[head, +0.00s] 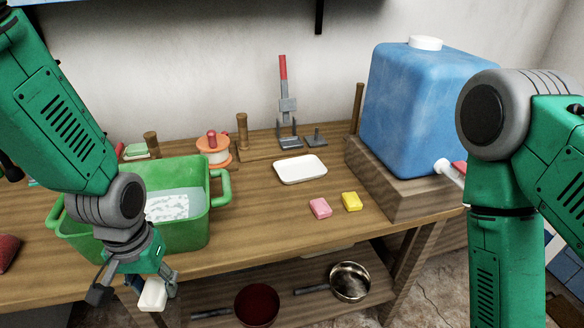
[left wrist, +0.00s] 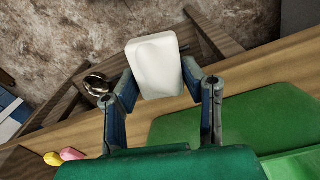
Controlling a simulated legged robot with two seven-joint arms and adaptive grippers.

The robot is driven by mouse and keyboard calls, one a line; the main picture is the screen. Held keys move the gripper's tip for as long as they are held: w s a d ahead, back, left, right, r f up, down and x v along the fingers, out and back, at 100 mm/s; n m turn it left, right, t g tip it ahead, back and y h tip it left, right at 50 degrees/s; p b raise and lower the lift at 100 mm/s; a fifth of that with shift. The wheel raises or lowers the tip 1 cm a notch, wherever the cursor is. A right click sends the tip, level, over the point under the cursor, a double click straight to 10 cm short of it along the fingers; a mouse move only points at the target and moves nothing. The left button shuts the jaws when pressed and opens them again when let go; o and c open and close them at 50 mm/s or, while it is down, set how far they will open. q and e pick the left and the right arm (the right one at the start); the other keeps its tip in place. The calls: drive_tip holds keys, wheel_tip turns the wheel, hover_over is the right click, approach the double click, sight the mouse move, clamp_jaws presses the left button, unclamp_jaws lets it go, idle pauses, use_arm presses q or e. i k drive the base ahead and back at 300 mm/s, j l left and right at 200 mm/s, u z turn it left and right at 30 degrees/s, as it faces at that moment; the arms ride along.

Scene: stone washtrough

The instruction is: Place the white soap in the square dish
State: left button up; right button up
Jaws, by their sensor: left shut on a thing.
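The white soap (head: 152,294) is a pale rounded block. My left gripper (head: 141,287) is shut on it, in front of the table's near edge and the green tub. The left wrist view shows the soap (left wrist: 156,66) between the two fingers of my left gripper (left wrist: 160,88). The square dish (head: 300,169) is white, shallow and empty. It stands on the table to the right of and behind my left gripper, well apart from it. My right arm shows at the right, but its gripper is out of view.
The green tub (head: 186,238) stands at the table's left, beside my left arm. Pink soap (head: 320,208) and yellow soap (head: 351,201) lie in front of the dish. A blue water container (head: 415,110) stands at the right. Pans (head: 349,281) sit on the lower shelf.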

sight(301, 172)
drive_tip(key=i+l, duration=0.15)
drive_tip(key=l, duration=0.15)
drive_tip(key=i+l, duration=0.1)
drive_tip(key=l, duration=0.25)
drive_tip(key=i+l, duration=0.15)
drive_tip(key=l, duration=0.15)
drive_tip(key=i+l, duration=0.15)
drive_tip(key=l, duration=0.15)
drive_tip(key=i+l, duration=0.1)
drive_tip(key=i, duration=0.45)
